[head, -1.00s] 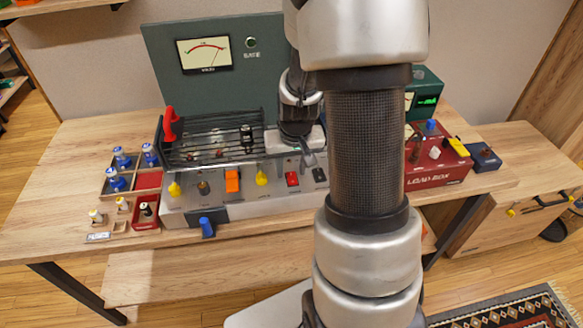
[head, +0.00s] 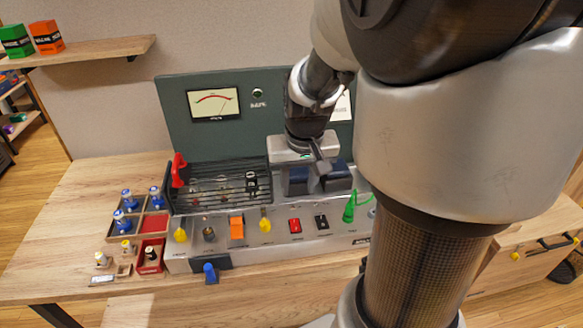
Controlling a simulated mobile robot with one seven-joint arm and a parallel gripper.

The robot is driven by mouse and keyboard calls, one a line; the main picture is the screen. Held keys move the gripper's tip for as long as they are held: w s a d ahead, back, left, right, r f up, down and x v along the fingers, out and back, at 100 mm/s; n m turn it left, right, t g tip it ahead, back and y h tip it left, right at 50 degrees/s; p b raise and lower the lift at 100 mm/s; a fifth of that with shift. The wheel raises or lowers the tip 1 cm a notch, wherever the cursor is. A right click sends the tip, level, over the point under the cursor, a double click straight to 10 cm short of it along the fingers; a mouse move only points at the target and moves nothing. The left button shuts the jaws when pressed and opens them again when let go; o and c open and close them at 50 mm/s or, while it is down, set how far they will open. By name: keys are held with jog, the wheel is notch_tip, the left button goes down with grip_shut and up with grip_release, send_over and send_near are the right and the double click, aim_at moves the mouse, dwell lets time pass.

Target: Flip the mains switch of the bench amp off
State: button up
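The bench amp stands on the wooden bench, with a pale front panel (head: 270,258), a dark wire cage (head: 215,187) and a red lever (head: 179,170) raised at the cage's left. Its front carries an orange switch (head: 237,227), a red rocker (head: 295,225), a black rocker (head: 321,222), yellow levers (head: 181,235) and a green lever (head: 349,208). The labels are too small to read, so I cannot tell which is the mains switch. My gripper (head: 319,162) hangs above the amp's right half, apart from the front switches. Its finger opening is unclear.
A green back panel with a meter (head: 213,104) rises behind the amp. A compartment tray (head: 154,223) with blue-topped parts stands left. A blue knob-like piece (head: 210,273) sits at the amp's front foot.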

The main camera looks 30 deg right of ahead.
jog(key=shift+v, duration=1.1)
